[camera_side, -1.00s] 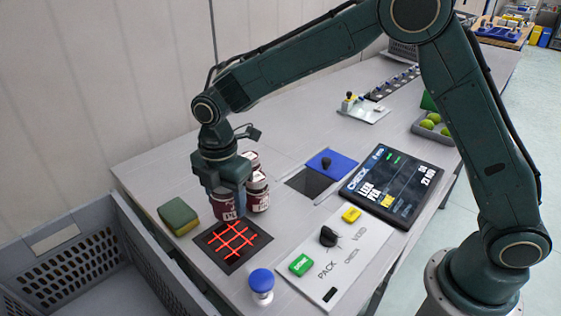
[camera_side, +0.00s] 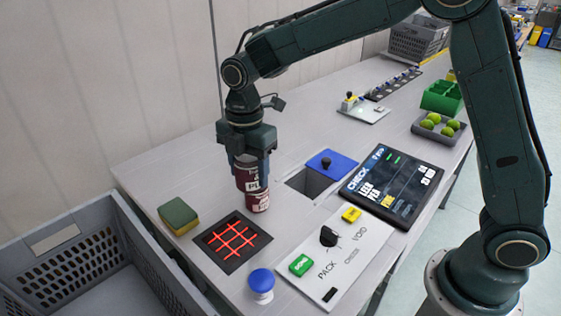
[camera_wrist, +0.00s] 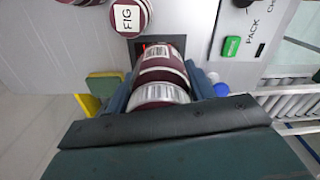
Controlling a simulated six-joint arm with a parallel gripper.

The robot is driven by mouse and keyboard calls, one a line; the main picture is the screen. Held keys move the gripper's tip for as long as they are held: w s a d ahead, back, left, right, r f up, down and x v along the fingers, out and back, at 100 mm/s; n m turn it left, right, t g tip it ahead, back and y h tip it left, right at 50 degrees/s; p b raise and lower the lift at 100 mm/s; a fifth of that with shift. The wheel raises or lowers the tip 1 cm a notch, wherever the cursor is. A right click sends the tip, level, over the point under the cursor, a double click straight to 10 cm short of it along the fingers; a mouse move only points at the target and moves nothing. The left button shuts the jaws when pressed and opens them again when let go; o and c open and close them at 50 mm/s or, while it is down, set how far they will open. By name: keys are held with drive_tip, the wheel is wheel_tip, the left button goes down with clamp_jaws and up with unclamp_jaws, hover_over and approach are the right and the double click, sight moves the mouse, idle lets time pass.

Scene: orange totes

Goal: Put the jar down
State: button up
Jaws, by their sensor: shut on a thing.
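My gripper (camera_side: 250,163) is shut on a dark red jar (camera_side: 246,180) with a pale label and holds it upright. In the wrist view the held jar (camera_wrist: 160,92) lies between the two fingers (camera_wrist: 160,75), its barcode label showing. In the side view another dark red jar (camera_side: 258,201) shows just below and in front of the held one, overlapping it, so the gap between them is unclear.
A black pad with red glowing lines (camera_side: 233,240) lies front left, with a green-yellow sponge (camera_side: 178,216) beside it. A blue-topped button (camera_side: 261,282), a button panel (camera_side: 335,257), a rectangular opening (camera_side: 308,183) and a screen (camera_side: 392,187) stand right. A grey crate (camera_side: 130,245) is at the lower left.

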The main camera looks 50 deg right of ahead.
drive_tip(key=s+d+r, duration=0.5)
drive_tip(key=d+r, duration=0.3)
drive_tip(key=d, duration=0.3)
drive_tip(key=shift+m, duration=0.3)
drive_tip(key=f, duration=2)
drive_tip(key=shift+w+a+f, duration=0.15)
drive_tip(key=shift+a, duration=0.15)
drive_tip(key=shift+f, duration=0.1)
drive_tip(key=o, duration=1.2)
wheel_tip(320, 180, up, 12)
